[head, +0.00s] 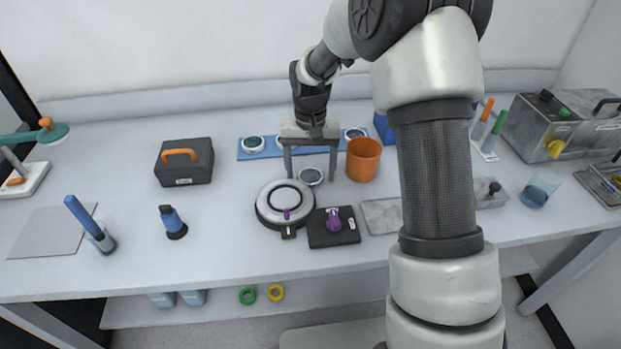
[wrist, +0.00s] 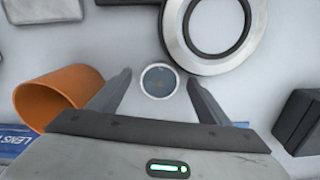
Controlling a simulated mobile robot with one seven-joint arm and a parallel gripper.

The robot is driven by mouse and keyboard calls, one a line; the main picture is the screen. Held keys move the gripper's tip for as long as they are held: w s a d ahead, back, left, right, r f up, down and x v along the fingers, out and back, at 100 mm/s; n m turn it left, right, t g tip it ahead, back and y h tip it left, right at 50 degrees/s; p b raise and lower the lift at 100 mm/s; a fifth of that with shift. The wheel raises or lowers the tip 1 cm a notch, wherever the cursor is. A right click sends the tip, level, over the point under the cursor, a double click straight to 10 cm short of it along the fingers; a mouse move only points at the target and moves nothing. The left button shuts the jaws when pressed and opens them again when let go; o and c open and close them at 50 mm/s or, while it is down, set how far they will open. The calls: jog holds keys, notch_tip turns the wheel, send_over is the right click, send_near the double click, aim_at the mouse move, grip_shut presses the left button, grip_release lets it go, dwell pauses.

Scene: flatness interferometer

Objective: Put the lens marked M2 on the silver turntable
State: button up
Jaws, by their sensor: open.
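A round lens (head: 311,176) with a pale rim lies on the bench in front of the blue strip; it also shows in the wrist view (wrist: 159,82). Its marking is too small to read. My gripper (head: 310,179) is open, pointing down, with its fingers on either side of the lens, apart from it. In the wrist view the lens sits between the fingertips (wrist: 160,78). The silver turntable (head: 267,215), with a dark ring on top, is just nearer the front edge, and its top looks empty. It also shows in the wrist view (wrist: 178,35).
Other lenses (head: 254,143) (head: 356,134) sit on the blue strip (head: 270,152), partly hidden by my gripper. An orange cup (head: 363,162) stands close to the right finger. A black pad with a purple knob (head: 334,228) adjoins the turntable. A dark toolbox (head: 185,168) stands left.

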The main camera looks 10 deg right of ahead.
aim_at(311, 176)
jog(key=c, duration=1.3)
notch_tip(311, 176, up, 10)
jog(key=p, duration=0.2)
jog(key=shift+n, duration=0.9)
jog(key=s+d+r+p, duration=0.1)
jog(key=s+p, duration=0.2)
jog(key=p, duration=0.1)
jog(key=s+d+r+p, duration=0.1)
jog(key=s+d+p, duration=0.1)
jog(key=s+p, duration=0.1)
jog(key=s+d+r+p, duration=0.2)
jog(key=s+p, duration=0.1)
jog(key=p, duration=0.2)
jog(key=shift+s+d+r+p, duration=0.1)
jog(key=shift+s+d+p, duration=0.15)
jog(key=shift+s+p, duration=0.15)
